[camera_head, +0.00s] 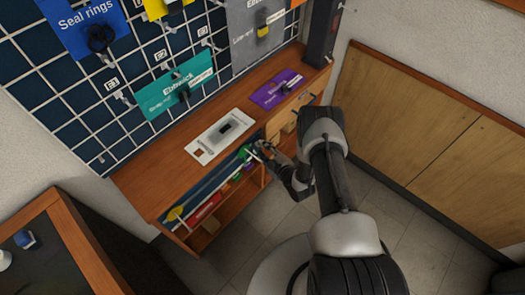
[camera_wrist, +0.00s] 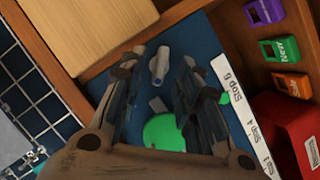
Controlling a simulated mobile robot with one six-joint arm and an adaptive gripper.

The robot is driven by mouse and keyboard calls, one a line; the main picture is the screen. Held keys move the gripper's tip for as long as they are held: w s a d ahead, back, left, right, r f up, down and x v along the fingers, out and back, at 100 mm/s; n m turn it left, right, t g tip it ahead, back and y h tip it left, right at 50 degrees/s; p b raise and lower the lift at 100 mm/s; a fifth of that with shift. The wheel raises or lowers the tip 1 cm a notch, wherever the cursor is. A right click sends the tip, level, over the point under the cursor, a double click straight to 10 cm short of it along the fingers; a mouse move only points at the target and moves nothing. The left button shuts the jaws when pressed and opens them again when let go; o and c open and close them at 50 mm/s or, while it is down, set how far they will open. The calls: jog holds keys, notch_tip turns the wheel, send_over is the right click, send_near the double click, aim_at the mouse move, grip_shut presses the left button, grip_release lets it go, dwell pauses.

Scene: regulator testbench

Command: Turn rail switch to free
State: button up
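My gripper (camera_head: 265,150) reaches in at the front of the wooden bench, at the open space under its top. In the wrist view my gripper (camera_wrist: 156,82) is open, with its two dark fingers apart over a blue panel (camera_wrist: 82,100). A small pale grey peg or lever (camera_wrist: 159,63) shows between the fingertips, with a gap on each side. I cannot tell whether this is the rail switch or which way it is set. A bright green disc (camera_wrist: 163,134) lies nearer the palm, partly hidden by the fingers. A white strip (camera_wrist: 238,100) marked with several "Stop" labels runs beside it.
Purple, green and orange bins (camera_wrist: 284,50) and a red box (camera_wrist: 290,130) stand to the right. A wooden panel (camera_wrist: 88,35) borders the blue panel. The bench top (camera_head: 150,183) holds a white plate with a black part (camera_head: 224,128) and a purple card (camera_head: 276,90).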

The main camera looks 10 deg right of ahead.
jog(key=shift+w+a+f, duration=0.1)
jog(key=shift+w+a, duration=0.1)
jog(key=shift+w, duration=0.3)
grip_shut()
